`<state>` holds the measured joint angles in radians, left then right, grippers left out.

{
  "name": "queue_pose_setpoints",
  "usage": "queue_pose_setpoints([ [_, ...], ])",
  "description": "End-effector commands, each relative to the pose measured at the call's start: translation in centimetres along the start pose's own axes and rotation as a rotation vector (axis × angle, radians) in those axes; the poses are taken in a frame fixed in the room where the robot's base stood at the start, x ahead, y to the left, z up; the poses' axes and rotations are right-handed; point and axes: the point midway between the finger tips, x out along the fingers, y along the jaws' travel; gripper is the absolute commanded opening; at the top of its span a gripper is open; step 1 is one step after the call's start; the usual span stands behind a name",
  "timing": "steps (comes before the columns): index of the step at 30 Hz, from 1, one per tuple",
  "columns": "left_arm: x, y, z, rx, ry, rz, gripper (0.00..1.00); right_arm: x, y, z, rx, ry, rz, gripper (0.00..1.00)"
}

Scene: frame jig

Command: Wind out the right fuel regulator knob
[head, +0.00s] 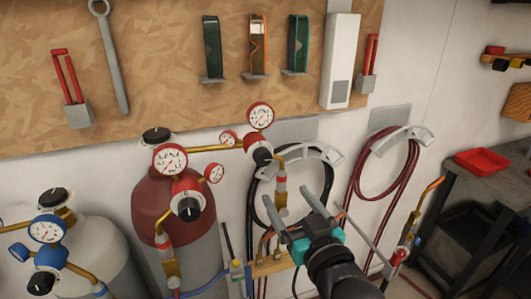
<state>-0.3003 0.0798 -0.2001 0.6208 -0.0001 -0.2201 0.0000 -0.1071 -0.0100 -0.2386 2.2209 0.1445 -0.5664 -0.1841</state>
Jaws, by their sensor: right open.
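Two red fuel regulators with white-faced gauges are near the centre of the head view. The right one has a black knob (262,153) below its large gauge (260,115). The left regulator's black knob (188,208) is in front of the dark red cylinder (150,200). My right gripper (288,203) comes in from the bottom right, with its two fingers apart and nothing seen between them. Its fingertips appear below and to the right of the right knob, near the brass and red outlet fitting (281,190). Depth between them is hard to judge. My left gripper is not in view.
A black hose (322,158) and a dark red hose (360,180) hang on wall brackets behind the gripper. A blue-gauge regulator (46,230) is at the lower left. A torch (408,240) and a dark cart (470,225) with a red tray (482,161) are at the right.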

Motion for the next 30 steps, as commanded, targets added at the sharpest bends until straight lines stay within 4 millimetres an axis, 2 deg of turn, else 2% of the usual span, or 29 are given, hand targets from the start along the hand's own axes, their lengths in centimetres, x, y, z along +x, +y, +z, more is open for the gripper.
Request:
queue_pose_setpoints([
  [4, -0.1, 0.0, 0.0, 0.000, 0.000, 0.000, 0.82, 0.5, 0.0, -0.8, -0.001, 0.014, 0.000, 0.82],
  [8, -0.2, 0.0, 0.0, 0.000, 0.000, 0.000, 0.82, 2.1, 0.0, -0.7, -0.002, 0.013, 0.000, 0.82],
  [21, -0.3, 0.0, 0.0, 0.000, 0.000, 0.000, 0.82, 9.0, 0.0, -0.7, -0.001, 0.012, 0.000, 0.82],
  [30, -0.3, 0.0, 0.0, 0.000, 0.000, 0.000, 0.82, 13.0, 0.0, -0.8, -0.001, 0.012, -0.001, 0.82],
])
